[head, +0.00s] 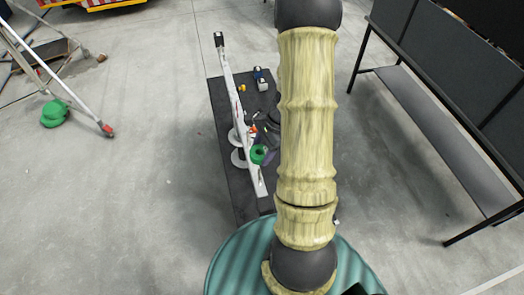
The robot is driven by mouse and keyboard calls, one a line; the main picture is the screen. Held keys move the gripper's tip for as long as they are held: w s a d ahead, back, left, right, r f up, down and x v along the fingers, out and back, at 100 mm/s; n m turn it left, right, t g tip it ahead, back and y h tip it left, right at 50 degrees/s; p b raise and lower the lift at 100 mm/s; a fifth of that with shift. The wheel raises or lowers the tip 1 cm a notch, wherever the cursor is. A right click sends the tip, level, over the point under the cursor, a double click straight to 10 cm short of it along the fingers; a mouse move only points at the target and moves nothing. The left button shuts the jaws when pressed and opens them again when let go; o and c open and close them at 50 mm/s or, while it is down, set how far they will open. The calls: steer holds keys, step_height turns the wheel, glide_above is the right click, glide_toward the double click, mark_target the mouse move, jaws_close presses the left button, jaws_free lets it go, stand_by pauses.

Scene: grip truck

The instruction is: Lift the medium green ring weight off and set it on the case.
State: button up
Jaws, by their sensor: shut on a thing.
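A small green ring (258,154), which looks like the ring weight, shows beside the lower part of a long white bar (235,95), just left of my arm. I cannot tell whether it touches the bar. The bar runs along a long dark flat-topped surface (225,112), which may be the case. Pale round discs (237,158) sit at the bar's left side. My arm crosses the middle of the view and covers the right part of the dark surface. I cannot make out my gripper; it is hidden behind the arm or outside the view.
A black shelf unit (425,100) stands at right. At left are a stand with thin legs (45,70) and a green bag-like bundle (55,112). Open floor lies between.

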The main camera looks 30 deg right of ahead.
steer(key=shift+r, duration=1.2)
